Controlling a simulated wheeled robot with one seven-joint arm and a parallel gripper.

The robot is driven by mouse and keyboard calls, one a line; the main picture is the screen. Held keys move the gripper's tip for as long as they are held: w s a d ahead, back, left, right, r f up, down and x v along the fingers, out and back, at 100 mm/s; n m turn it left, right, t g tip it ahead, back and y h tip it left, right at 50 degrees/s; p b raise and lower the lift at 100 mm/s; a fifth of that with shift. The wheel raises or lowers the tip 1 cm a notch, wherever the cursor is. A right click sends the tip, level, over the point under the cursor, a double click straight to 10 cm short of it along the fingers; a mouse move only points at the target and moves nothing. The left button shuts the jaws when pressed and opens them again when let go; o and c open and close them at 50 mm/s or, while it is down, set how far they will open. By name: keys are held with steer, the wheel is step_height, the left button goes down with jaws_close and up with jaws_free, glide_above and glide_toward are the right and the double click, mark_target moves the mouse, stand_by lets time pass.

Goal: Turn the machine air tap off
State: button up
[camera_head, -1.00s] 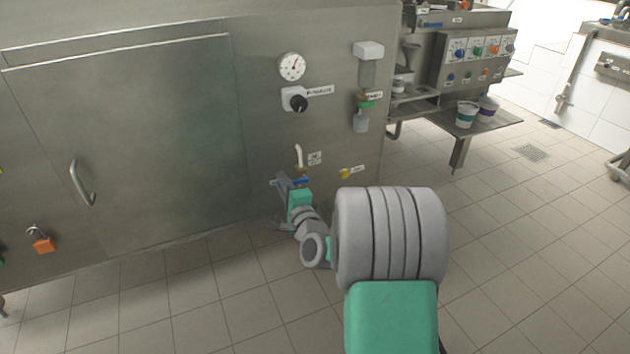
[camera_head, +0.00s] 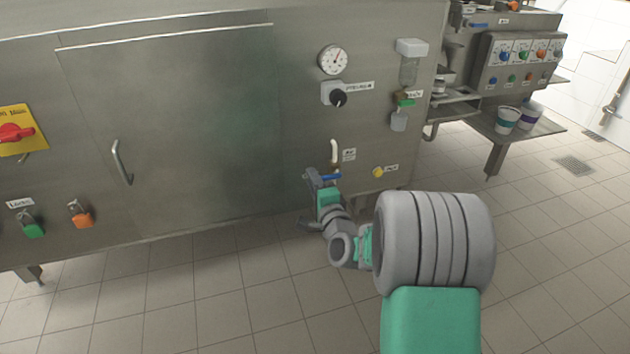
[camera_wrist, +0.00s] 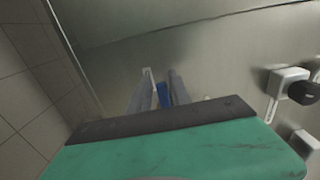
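The machine's air tap has a blue lever handle (camera_head: 330,177) below a short whitish pipe (camera_head: 334,151) on the steel machine front. A small label (camera_head: 349,155) sits beside the pipe. My gripper (camera_head: 312,178) is low at the tap, with its fingers at the left end of the handle. In the wrist view my gripper (camera_wrist: 161,78) has its two grey fingers apart, with the blue handle (camera_wrist: 163,95) between them, nearer the right finger. Whether the fingers touch the handle cannot be told. My gripper's body hides the lower part of the tap.
A yellow knob (camera_head: 379,172) is right of the tap. Above are a black rotary knob (camera_head: 338,97), a gauge (camera_head: 333,60) and a filter unit (camera_head: 408,75). A door handle (camera_head: 120,162), padlocks (camera_head: 82,214) and a red switch (camera_head: 15,132) are left. Tiled floor (camera_head: 215,300) lies in front.

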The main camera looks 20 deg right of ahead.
steer(key=shift+o, duration=0.8)
steer(key=shift+d, duration=0.3)
steer(key=shift+s, duration=0.1)
steer(key=shift+s, duration=0.2)
steer(key=s, duration=0.7)
steer(key=shift+s+a, duration=0.15)
steer(key=shift+a, duration=0.15)
steer(key=shift+r, duration=0.15)
